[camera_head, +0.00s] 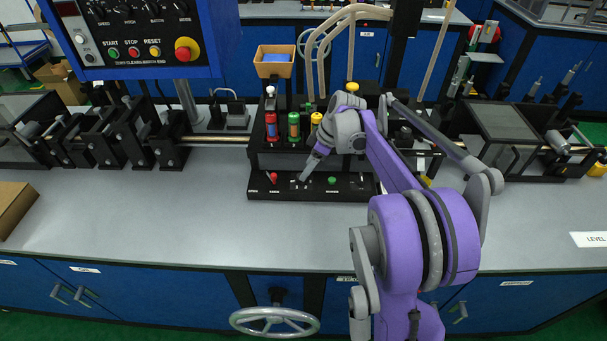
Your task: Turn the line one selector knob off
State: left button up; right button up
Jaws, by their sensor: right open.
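A low black panel (262,191) runs along the front of the machine in the middle of the bench. It carries a red knob (273,178) at its left and a green knob (332,181) right of centre. Small white labels lie below them, too small to read surely. My right gripper (306,173) is open and points down at the panel between these two knobs. It hides part of the panel there, and I cannot tell whether it touches anything. I cannot tell which knob is the line one selector. My left gripper is not in view.
Red (271,127), green (294,125) and yellow-topped (316,121) cylinders stand behind the panel. A control box (130,40) with buttons and a red stop button hangs at upper left. A handwheel (275,321) sticks out below the bench.

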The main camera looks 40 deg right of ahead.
jog(key=shift+x, duration=2.1)
grip_shut()
